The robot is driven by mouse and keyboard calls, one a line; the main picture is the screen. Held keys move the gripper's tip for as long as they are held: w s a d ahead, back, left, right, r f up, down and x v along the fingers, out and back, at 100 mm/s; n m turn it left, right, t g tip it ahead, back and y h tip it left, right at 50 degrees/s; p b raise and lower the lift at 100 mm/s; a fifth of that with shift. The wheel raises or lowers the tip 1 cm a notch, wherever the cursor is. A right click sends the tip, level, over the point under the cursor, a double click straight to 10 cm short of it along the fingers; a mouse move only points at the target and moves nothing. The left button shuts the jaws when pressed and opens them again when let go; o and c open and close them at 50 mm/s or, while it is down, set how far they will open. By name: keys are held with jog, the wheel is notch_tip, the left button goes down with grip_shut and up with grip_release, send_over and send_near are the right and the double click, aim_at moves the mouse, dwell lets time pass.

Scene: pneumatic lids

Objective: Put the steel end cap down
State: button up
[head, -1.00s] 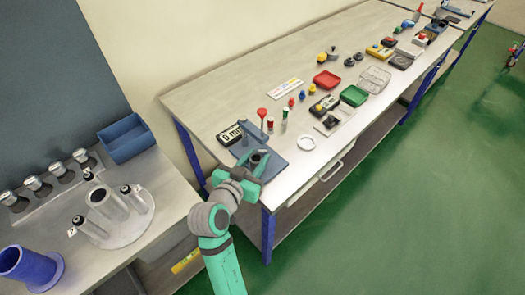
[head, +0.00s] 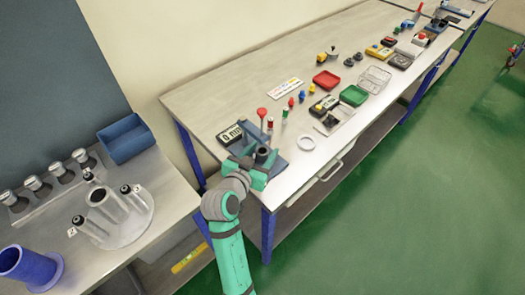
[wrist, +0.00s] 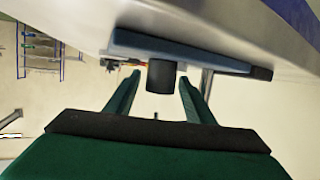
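My gripper (head: 262,166) is over the blue-grey stand (head: 279,167) at the near left corner of the long workbench. In the wrist view my gripper (wrist: 159,79) is open, with a dark short cylinder (wrist: 160,78) between its fingers and a gap on each side. The cylinder sits against the stand's blue-grey plate (wrist: 200,57). The head view shows a dark round top (head: 263,152) there. I cannot tell whether this is the steel end cap. Several steel caps (head: 32,182) sit in a row on the left bench.
A display box (head: 230,135) and a red-topped item (head: 262,112) stand close behind the stand. A white ring (head: 306,142) lies to its right. On the left bench are a round steel fixture (head: 108,215), a blue bin (head: 125,138) and a blue flanged tube (head: 30,268).

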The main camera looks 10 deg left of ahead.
jog(key=v, duration=1.2)
dwell(0.4)
jog(key=shift+s, duration=0.1)
